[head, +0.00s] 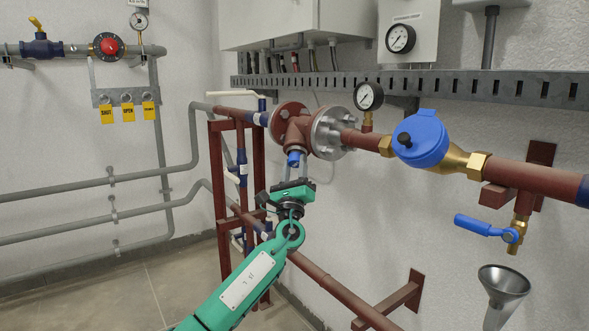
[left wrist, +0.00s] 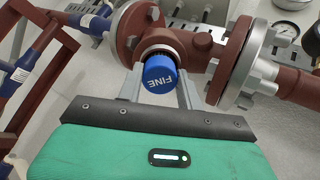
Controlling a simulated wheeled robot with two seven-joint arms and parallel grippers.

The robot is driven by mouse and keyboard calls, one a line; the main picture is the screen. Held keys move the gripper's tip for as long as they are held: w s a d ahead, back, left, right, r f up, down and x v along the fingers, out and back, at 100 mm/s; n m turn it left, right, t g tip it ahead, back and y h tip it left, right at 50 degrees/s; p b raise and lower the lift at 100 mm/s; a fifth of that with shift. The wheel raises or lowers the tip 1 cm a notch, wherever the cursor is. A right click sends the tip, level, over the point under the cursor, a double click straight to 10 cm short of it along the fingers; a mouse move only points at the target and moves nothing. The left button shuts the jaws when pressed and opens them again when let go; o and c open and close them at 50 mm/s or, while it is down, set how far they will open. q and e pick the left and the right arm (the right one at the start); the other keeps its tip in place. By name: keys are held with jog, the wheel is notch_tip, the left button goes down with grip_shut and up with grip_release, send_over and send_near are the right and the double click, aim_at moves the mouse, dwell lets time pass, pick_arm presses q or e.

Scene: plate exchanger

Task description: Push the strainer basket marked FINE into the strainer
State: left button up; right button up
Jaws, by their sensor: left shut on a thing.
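The strainer (head: 300,130) is a brown-red pipe body between two flanges on the wall pipe, with a branch that points down. The blue cap of the basket marked FINE (head: 294,158) sits at the mouth of that branch. In the left wrist view the cap (left wrist: 160,75) shows the word FINE upside down, with a pale ring behind it at the branch opening (left wrist: 158,48). My left gripper (head: 293,172) is below the branch, its two fingers shut on the sides of the cap. The basket's body is hidden behind the cap. My right gripper is in neither view.
A pressure gauge (head: 369,97) and a blue-capped brass fitting (head: 420,138) are on the pipe to the right. A blue-handled valve (head: 487,228) hangs above a metal funnel (head: 503,284). A brown-red frame (head: 219,200) stands close left of my gripper.

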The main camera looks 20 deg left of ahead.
pick_arm(q)
jog(key=shift+a+r, duration=0.1)
jog(key=shift+r, duration=0.15)
jog(key=o, duration=1.1)
jog(key=shift+f, duration=0.1)
jog(key=shift+s+f, duration=0.4)
jog(key=shift+f, duration=0.15)
jog(key=shift+b+v, duration=0.75)
jog(key=shift+v, duration=3.15)
